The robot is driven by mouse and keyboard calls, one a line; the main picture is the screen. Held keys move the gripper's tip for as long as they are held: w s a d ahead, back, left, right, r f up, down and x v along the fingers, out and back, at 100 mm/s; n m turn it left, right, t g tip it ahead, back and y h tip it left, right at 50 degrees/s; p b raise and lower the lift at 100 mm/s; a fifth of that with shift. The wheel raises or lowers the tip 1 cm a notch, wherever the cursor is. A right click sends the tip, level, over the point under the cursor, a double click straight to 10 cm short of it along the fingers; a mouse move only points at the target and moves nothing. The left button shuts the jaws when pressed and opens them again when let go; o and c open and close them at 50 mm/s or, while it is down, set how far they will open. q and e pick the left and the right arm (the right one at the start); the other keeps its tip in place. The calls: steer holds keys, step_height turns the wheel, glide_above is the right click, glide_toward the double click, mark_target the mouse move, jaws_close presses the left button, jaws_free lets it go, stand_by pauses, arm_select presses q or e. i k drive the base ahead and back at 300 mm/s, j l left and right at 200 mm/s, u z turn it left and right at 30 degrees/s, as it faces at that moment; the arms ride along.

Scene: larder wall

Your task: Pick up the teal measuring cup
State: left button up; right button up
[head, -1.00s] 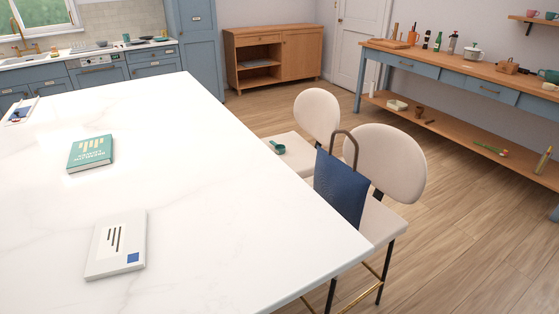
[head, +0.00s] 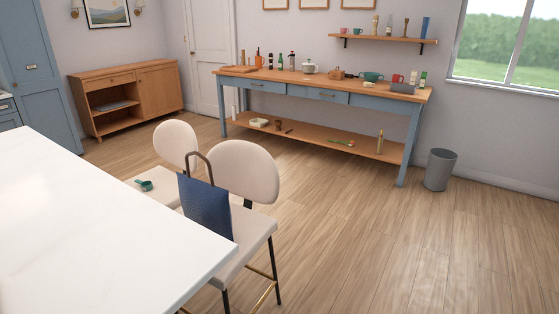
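The teal measuring cup (head: 145,185) lies on the seat of the farther cream chair (head: 176,146), close to the edge of the white table. It looks small, with a short handle. The blue bag (head: 207,207) on the nearer chair stands to the right of it. Neither of my grippers shows in the head view.
The white marble table (head: 60,230) fills the lower left. The nearer cream chair (head: 244,170) stands by its edge. A long blue-and-wood workbench (head: 300,90) with several kitchen items is along the back wall. A grey bin (head: 440,170) stands right. The wooden floor (head: 400,250) at right is clear.

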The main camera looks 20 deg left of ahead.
mark_target(143, 185)
steer(key=i+z, duration=0.45)
steer(key=i, duration=1.25)
steer(key=i+u, duration=0.15)
steer(key=i, duration=0.5)
steer(key=i+l+u, duration=0.15)
steer(key=i, duration=0.5)
steer(key=i+l+u, duration=0.15)
steer(key=i, duration=0.5)
steer(key=i+j+u, duration=0.2)
steer(key=u, duration=0.25)
steer(key=i+u, duration=0.85)
steer(key=i+l+u, duration=0.15)
steer(key=i+u, duration=0.15)
steer(key=u, duration=0.15)
steer(key=i+j+u, duration=0.2)
steer(key=i+u, duration=0.15)
steer(key=i, duration=0.5)
steer(key=i+u, duration=0.3)
steer(key=i, duration=0.6)
steer(key=i+u, duration=0.1)
steer(key=i, duration=0.4)
steer(key=i+l+u, duration=0.1)
steer(key=i, duration=0.45)
steer(key=i+l+u, duration=0.1)
steer(key=i, duration=0.4)
steer(key=i+l, duration=0.2)
steer(key=i, duration=0.35)
steer(key=u, duration=0.05)
